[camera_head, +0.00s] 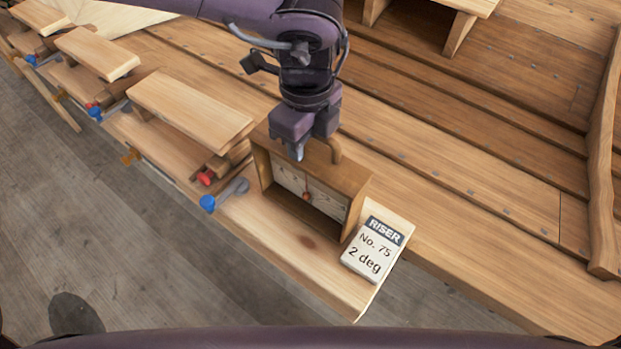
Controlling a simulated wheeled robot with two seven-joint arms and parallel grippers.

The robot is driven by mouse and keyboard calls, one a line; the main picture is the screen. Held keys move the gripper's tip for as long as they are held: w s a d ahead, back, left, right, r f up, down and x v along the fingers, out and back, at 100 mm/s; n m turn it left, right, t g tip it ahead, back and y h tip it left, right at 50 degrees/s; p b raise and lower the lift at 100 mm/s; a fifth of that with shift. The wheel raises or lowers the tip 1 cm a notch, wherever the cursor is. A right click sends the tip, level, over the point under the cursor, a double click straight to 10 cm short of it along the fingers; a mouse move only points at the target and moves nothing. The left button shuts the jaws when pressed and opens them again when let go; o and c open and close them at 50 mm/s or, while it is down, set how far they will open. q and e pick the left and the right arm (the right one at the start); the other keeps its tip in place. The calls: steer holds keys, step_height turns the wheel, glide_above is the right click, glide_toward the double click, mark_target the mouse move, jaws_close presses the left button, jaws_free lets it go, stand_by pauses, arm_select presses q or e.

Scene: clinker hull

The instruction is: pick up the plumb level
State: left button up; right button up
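The plumb level (356,185) is a wooden open-fronted box frame with a pale marked panel and a small red bob inside. It stands upright on the light plank along the hull's edge. A curved wooden piece, which looks like part of a handle, rises from its top. My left gripper (305,147) points down at the top of the level, with a grey fingertip in front of the top edge. The gripper covers most of the handle. I cannot tell whether its fingers are closed on it. My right gripper is not in view.
A card (376,249) reading "RISER No. 75 2 deg" lies right of the level. A blue-and-grey clamp (224,195) sits close on its left, beside a raised wooden block (190,108). Hull planks (470,190) spread behind. Grey floor (160,240) lies in front.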

arm_select(q)
steer(key=shift+s, duration=0.15)
steer(key=c, duration=0.5)
jaws_close()
steer(key=shift+r, duration=0.1)
stand_by(0.7)
